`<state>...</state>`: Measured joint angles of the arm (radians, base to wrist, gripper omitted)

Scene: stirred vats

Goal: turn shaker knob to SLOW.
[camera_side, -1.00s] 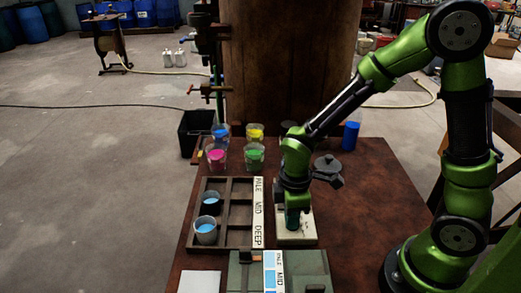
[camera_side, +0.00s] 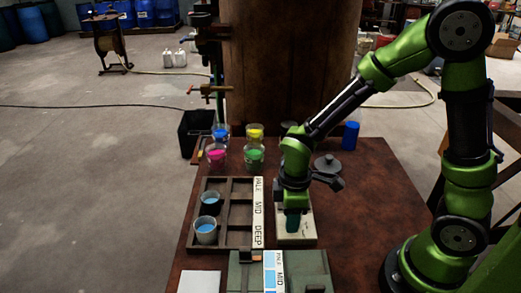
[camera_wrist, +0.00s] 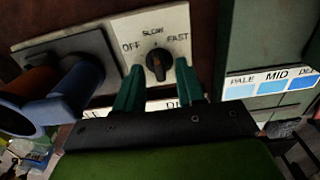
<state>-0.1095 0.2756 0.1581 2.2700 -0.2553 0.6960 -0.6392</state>
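My gripper (camera_wrist: 159,70) is open, with one green finger on each side of the knob. A gap shows on both sides; contact is not visible. In the side view my gripper (camera_side: 292,222) is low over the pale plate (camera_side: 298,240) and hides the knob there.
A wooden rack (camera_side: 238,236) with two cups of blue liquid stands left of the plate. A green box with a PALE/MID strip (camera_side: 270,272) is in front. Beakers of coloured liquid (camera_side: 254,156) stand behind. The table's right side is mostly clear.

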